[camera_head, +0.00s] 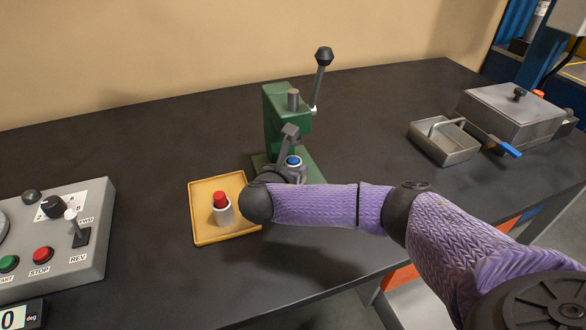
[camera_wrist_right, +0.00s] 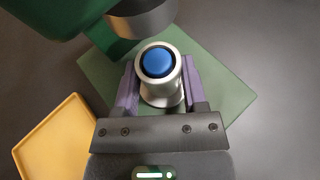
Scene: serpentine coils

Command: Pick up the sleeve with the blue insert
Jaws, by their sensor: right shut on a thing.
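The sleeve with the blue insert (camera_head: 295,163) is a metal cylinder with a blue top. It stands on the green base of the press, and it also shows in the right wrist view (camera_wrist_right: 158,72) under the press ram. My right gripper (camera_wrist_right: 158,92) has its fingers on both sides of this sleeve and is shut on it. In the head view my right wrist and arm hide part of the sleeve and the fingers. My left gripper is not in view.
The green press (camera_head: 283,118) with its lever (camera_head: 319,80) rises close behind my right gripper. The yellow tray (camera_head: 199,232) lies to its left. A control box (camera_head: 98,225) is at far left. A metal bin (camera_head: 440,150) and lidded box (camera_head: 510,115) stand at right.

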